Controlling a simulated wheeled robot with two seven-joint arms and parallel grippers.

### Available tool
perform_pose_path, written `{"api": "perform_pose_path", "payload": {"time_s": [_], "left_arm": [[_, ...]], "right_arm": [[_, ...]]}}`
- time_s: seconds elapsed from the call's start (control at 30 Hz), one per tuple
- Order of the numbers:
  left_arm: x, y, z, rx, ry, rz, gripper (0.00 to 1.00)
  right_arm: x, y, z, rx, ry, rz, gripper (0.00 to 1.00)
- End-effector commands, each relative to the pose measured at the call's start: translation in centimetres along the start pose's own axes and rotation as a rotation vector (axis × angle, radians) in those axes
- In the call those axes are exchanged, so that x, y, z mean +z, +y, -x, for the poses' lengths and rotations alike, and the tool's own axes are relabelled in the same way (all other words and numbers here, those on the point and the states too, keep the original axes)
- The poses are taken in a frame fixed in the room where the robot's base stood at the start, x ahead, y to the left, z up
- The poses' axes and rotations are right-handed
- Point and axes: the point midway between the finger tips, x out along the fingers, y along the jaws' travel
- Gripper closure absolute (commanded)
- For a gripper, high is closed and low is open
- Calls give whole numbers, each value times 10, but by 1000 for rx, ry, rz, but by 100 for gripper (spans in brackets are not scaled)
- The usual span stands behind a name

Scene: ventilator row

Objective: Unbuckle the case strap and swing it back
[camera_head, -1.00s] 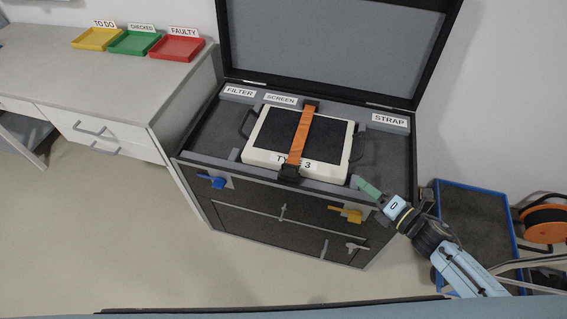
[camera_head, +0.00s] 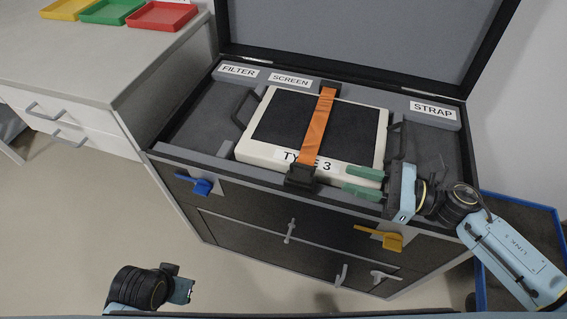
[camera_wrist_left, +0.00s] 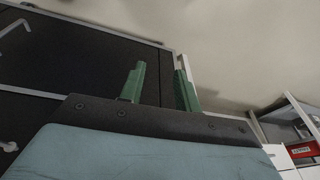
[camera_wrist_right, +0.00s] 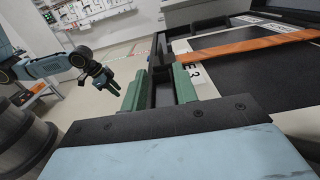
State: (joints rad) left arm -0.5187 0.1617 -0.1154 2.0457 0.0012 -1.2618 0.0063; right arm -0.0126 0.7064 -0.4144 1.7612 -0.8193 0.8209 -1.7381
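The orange strap (camera_head: 319,125) runs over the white and black ventilator (camera_head: 262,152) marked TYPE 3, which lies in the open case (camera_head: 196,141). Its black buckle (camera_head: 302,178) is at the front edge of the case. My right gripper (camera_head: 352,182) is open just right of the buckle, its green fingers pointing at it. In the right wrist view the black buckle (camera_wrist_right: 161,73) stands ahead of and partly between the open fingers; contact cannot be told. My left gripper (camera_wrist_left: 158,88) is open and empty, low in front of the case; in the head view its fingers are hidden.
The case lid (camera_head: 365,40) stands open behind. Blue (camera_head: 202,187) and yellow (camera_head: 380,238) latches are on the case front. A STRAP label (camera_head: 433,109) marks the right compartment. Yellow, green and red trays (camera_head: 166,15) sit on the counter at left. A blue-edged cart (camera_head: 482,290) is at right.

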Motion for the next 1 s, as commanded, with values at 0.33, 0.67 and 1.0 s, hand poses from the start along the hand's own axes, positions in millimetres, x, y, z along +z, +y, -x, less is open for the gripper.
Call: {"api": "perform_pose_path", "payload": {"time_s": [0.33, 0.67, 1.0], "left_arm": [[-2, 1, 5, 1, 5, 1, 67], [-3, 2, 8, 3, 6, 1, 67], [-6, 2, 10, 3, 12, 0, 67]], "right_arm": [[2, 1, -52, 6, -5, 6, 71], [1, 0, -114, 2, -2, 4, 71], [0, 0, -133, 1, 0, 4, 71]]}}
